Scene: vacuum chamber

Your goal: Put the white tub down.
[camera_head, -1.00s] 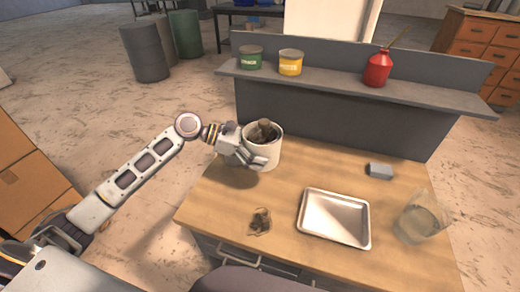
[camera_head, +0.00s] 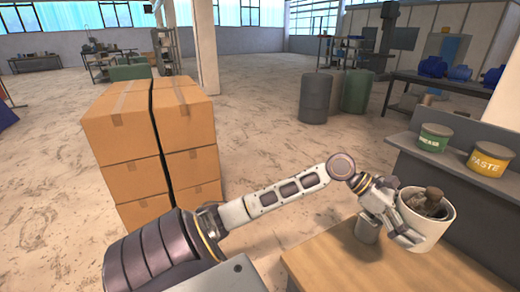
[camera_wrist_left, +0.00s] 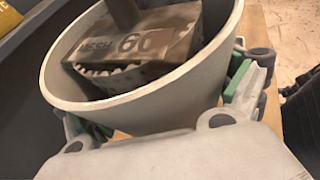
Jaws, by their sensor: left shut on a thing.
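My left gripper (camera_head: 400,225) is shut on the white tub (camera_head: 432,232), holding it by its side. In the left wrist view, the tub (camera_wrist_left: 150,112) fills much of the picture with the gripper fingers on both sides. Inside the tub lies a brownish block marked "MESH 60" (camera_wrist_left: 135,45) and a handle-like piece. My right gripper is not in view.
A small grey cylinder-like thing (camera_head: 367,229) shows below my left gripper. A green tin (camera_head: 433,138) and a yellow tin (camera_head: 489,158) stand on the raised shelf. Stacked cartons (camera_head: 150,140) stand left of the bench. The front of the bench top in view is bare.

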